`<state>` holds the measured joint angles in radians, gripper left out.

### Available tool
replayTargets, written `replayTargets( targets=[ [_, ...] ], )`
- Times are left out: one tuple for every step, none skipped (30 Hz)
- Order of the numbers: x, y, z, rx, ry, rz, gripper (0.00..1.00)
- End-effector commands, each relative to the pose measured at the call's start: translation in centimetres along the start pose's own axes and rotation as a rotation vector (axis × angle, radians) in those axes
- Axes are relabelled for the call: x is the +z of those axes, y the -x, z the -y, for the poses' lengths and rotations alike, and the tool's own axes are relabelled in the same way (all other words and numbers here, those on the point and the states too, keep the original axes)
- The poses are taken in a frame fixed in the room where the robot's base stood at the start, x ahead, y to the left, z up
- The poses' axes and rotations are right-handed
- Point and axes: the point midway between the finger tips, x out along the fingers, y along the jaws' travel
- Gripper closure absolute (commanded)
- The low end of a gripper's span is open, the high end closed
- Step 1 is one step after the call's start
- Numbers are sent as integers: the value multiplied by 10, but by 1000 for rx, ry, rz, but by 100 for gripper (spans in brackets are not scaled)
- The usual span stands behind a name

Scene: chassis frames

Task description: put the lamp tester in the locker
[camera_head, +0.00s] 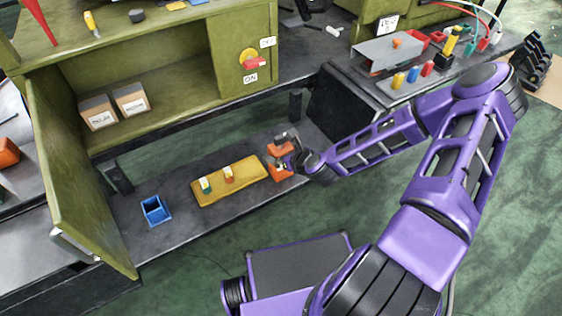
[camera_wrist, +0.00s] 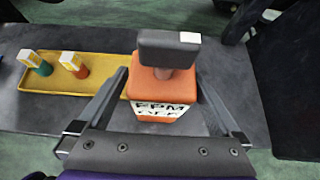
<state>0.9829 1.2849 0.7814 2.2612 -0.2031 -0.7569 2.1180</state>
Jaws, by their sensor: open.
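An orange block with a dark top (camera_wrist: 165,88) stands upright on the dark bench and carries a white label with black letters. In the head view the orange block (camera_head: 279,172) is partly hidden by my gripper (camera_head: 291,163). My gripper (camera_wrist: 160,85) is open, with one finger on each side of the block. Two small pieces, one teal (camera_wrist: 40,66) and one orange (camera_wrist: 76,66), stand on a yellow tray (camera_wrist: 105,98) beside it. I cannot tell for certain which thing is the lamp tester. The olive locker (camera_head: 172,55) stands behind, its door (camera_head: 75,170) swung open at left.
Two labelled boxes (camera_head: 131,100) stand inside the locker at left, with free floor to their right. A small blue bin (camera_head: 155,210) sits left of the tray. A red knob (camera_head: 254,63) is on the locker's front. Coloured parts stand on the right bench.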

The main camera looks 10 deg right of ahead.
Motion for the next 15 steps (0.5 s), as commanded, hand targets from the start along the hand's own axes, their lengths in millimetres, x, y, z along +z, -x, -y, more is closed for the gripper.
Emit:
replayTargets(
  targets=[
    [-3, -11, 0, 1, 4, 0, 0],
    [-3, -16, 1, 2, 4, 0, 0],
    [-3, -21, 1, 2, 3, -1, 0],
    [-3, -25, 1, 2, 3, 0, 0],
    [-3, -28, 1, 2, 3, 0, 0],
    [-2, -32, 1, 1, 3, 0, 0],
    [-2, -34, 1, 1, 2, 0, 0],
    [-2, -36, 1, 1, 2, 0, 0],
    [-2, -36, 1, 1, 1, 0, 0],
    [-2, -37, 1, 1, 1, 0, 0],
    [-2, -37, 1, 1, 1, 0, 0],
    [-2, -37, 1, 1, 0, 0, 0],
    [-2, -36, 1, 1, 0, 0, 0],
    [-2, -36, 2, 1, 0, 0, 0],
    [-2, -36, 1, 1, 0, 0, 0]
  ],
)
